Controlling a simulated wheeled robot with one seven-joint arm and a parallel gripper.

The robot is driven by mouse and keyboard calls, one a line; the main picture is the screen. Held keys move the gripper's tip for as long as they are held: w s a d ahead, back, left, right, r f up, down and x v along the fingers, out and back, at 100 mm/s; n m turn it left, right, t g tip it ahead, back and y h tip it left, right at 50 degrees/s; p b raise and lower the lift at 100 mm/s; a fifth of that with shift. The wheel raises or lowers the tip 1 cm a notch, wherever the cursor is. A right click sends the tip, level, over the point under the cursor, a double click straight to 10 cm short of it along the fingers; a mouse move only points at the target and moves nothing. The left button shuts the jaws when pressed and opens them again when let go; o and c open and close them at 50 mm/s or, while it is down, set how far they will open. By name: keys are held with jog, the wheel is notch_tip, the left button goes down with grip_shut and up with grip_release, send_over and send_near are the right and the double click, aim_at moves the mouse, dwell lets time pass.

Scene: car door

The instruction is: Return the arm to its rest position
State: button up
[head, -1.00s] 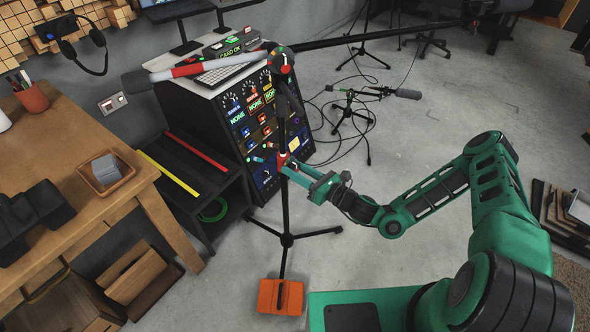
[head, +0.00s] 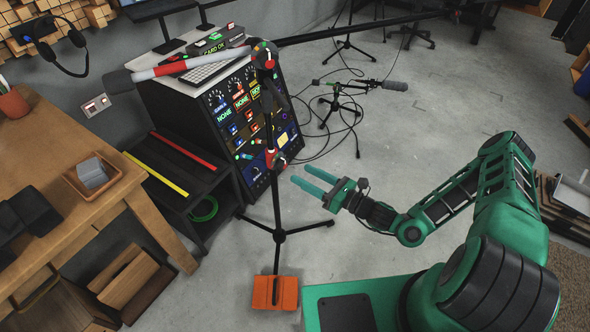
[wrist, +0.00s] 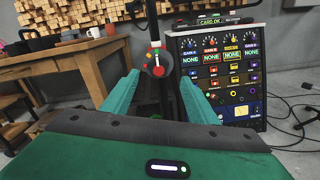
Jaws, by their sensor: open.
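My gripper (head: 313,184) is open and empty, with its two green fingers apart and pointing left in the head view. It hangs in the air to the right of the black stand (head: 278,200) and apart from it. The stand's red and black clamp (head: 275,159) is just beyond the fingertips. In the wrist view the fingers of my gripper (wrist: 154,92) flank the clamp (wrist: 156,62), which stands farther ahead. My arm is bent at the right of the head view.
The panel cabinet (head: 252,117) stands behind the stand. A wooden table (head: 85,205) is at left, beside a low black shelf (head: 178,185). An orange weight (head: 275,292) lies at the stand's foot.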

jog(key=shift+v, duration=0.95)
jog(key=s+d+r+n+g+h, duration=0.3)
jog(key=s+d+n+g+h, duration=0.2)
jog(key=s+d+n+g, duration=1.1)
jog(key=d+r+n+t+h, duration=0.3)
jog(key=d+r+n+h, duration=0.5)
jog(key=r, duration=0.5)
jog(key=s+d+r, duration=0.3)
jog(key=s+r, duration=0.3)
jog(key=s+d+r+m+t, duration=0.1)
jog(key=s+d+r, duration=0.2)
jog(key=s+r, duration=0.3)
jog(key=shift+r+h, duration=0.3)
jog(key=shift+r, duration=0.25)
